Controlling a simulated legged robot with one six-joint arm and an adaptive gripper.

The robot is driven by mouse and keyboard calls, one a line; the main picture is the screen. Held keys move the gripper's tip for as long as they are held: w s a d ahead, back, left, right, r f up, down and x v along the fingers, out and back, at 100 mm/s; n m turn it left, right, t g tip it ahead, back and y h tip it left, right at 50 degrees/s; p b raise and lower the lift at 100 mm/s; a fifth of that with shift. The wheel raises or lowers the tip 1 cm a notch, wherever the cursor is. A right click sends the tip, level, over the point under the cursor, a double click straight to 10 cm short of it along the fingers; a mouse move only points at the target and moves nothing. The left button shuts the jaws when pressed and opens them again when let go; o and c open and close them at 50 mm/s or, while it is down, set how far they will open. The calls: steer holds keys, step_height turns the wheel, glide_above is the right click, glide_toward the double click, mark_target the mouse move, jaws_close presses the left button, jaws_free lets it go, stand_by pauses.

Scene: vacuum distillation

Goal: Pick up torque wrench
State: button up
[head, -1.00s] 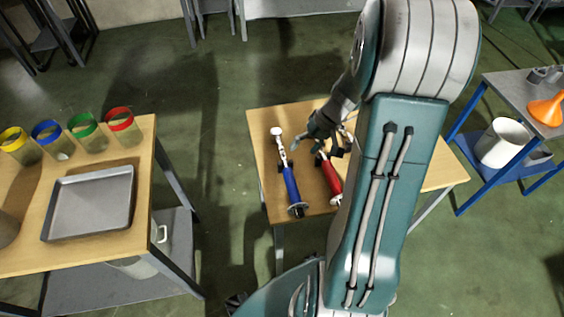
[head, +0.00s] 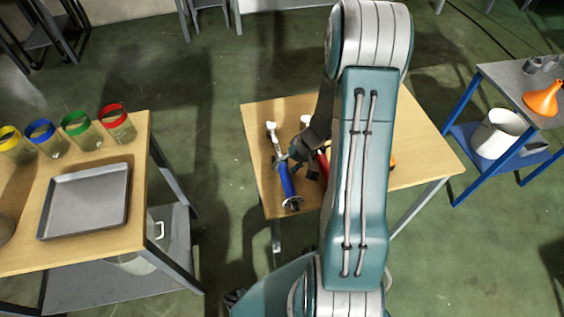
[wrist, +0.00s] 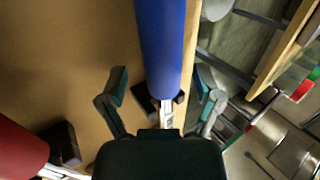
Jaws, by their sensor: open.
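Two long wrench-like tools lie side by side on the wooden table (head: 425,165). The tool with the blue handle (head: 287,180) is on the left, and its pale metal head (head: 271,128) points to the far edge. The blue handle (wrist: 160,40) also shows in the wrist view. The tool with the red handle (head: 322,163) is on the right, partly hidden by my arm; its handle (wrist: 18,150) shows at the lower left in the wrist view. My gripper (head: 297,167) is open over the blue-handled tool. In the wrist view its fingers (wrist: 160,82) are on either side of the handle, apart from it.
Dark holders (wrist: 62,143) sit by the tools. An orange object (head: 392,162) shows beside my arm. A left table (head: 135,150) holds a grey tray (head: 85,202) and several coloured-rim jars (head: 116,122). A blue-framed cart (head: 465,150) with an orange funnel (head: 541,98) stands right.

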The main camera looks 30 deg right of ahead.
steer(key=shift+w+a+f, duration=0.1)
steer(key=shift+a+f, duration=0.3)
steer(key=shift+a, duration=0.05)
jaws_close()
steer(key=shift+d, duration=0.1)
steer(key=shift+r, duration=0.25)
steer(key=r, duration=0.3)
steer(key=shift+s+a+r, duration=0.2)
steer(key=shift+a+r, duration=0.1)
steer(key=s+a+r, duration=0.8)
steer(key=a+r, duration=0.1)
steer(key=a, duration=0.1)
steer(key=shift+s+a, duration=0.15)
steer(key=shift+s, duration=0.15)
